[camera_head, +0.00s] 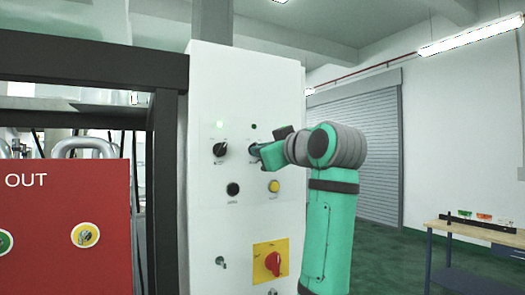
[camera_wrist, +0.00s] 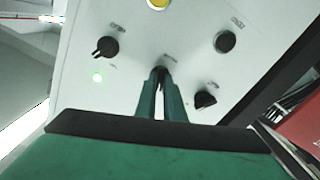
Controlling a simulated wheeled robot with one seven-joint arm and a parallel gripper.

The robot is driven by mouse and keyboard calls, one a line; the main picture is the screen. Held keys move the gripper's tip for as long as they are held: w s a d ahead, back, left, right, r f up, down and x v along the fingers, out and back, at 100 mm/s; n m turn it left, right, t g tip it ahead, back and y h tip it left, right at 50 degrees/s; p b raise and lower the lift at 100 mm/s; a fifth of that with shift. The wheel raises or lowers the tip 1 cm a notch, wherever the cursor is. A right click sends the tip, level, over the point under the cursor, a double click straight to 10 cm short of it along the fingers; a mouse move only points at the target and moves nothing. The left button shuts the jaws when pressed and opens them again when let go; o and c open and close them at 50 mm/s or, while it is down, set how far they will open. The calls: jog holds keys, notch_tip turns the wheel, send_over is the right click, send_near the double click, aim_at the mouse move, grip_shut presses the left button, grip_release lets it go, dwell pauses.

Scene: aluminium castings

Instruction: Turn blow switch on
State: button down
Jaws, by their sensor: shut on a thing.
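A white control panel (camera_head: 205,80) carries a row of black rotary switches. My gripper (camera_head: 259,151) is shut on the middle switch (camera_wrist: 159,71), with both green fingers around it in the wrist view (camera_wrist: 160,78). The lamp (camera_head: 254,126) above this switch is dark. The left switch (camera_head: 220,149) has a lit green lamp (camera_head: 219,125) above it. In the wrist view a third switch (camera_wrist: 107,46) sits beside another lit green lamp (camera_wrist: 97,77); my arm hides it in the head view. The labels are too small to read, so I cannot tell which is the blow switch.
Below the row are a black button (camera_head: 232,188) and a yellow button (camera_head: 274,186). Lower are a red rotary switch (camera_head: 273,263) and a small key switch (camera_head: 221,262). A dark frame post (camera_head: 165,200) and red panel (camera_head: 65,220) stand left. A workbench (camera_head: 475,232) stands right.

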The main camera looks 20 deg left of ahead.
jog(key=m, duration=1)
jog(key=shift+f, duration=0.1)
jog(key=shift+m, duration=0.3)
dwell(0.3)
jog(key=c, duration=1.9)
grip_release()
jog(key=shift+o, duration=0.2)
jog(key=v, duration=1.1)
jog(key=shift+a, duration=0.1)
